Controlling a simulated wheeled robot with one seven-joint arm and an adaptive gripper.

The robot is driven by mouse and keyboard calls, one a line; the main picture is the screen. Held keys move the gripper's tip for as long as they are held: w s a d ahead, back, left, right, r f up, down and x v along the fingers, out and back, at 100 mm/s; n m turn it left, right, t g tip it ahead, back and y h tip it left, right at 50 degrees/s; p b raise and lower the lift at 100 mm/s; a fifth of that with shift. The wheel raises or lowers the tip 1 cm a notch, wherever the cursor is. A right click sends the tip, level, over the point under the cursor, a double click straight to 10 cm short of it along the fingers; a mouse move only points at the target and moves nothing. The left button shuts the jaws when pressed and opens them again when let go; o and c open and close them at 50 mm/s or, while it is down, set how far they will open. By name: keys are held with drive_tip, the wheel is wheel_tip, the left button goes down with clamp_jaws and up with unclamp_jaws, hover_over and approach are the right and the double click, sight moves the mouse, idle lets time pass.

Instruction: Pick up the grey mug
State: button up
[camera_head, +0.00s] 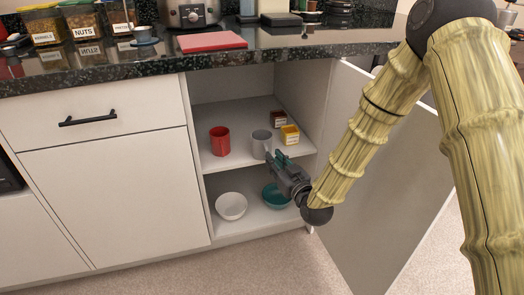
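The grey mug (261,142) stands upright on the upper shelf inside the open cabinet, between a red mug and some small boxes. My gripper (277,159) reaches into the cabinet from the right, with its tips at the lower right of the mug in the picture. The tips overlap or nearly overlap the mug's lower edge, and I cannot tell whether they touch it. The fingers are too small to show whether they are open or shut. The mug rests on the shelf.
A red mug (219,141) stands left of the grey mug. A red box (278,118) and a yellow box (290,135) stand right. A white bowl (231,206) and teal bowl (275,195) sit on the lower shelf. The open cabinet door (375,190) is at right.

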sight(263, 148)
drive_tip(key=b+x, duration=0.2)
drive_tip(key=x, duration=0.3)
drive_tip(key=shift+w+a+b, duration=0.1)
drive_tip(key=shift+a+b, duration=0.1)
drive_tip(key=shift+b, duration=0.1)
drive_tip(key=shift+c, duration=0.4)
clamp_jaws()
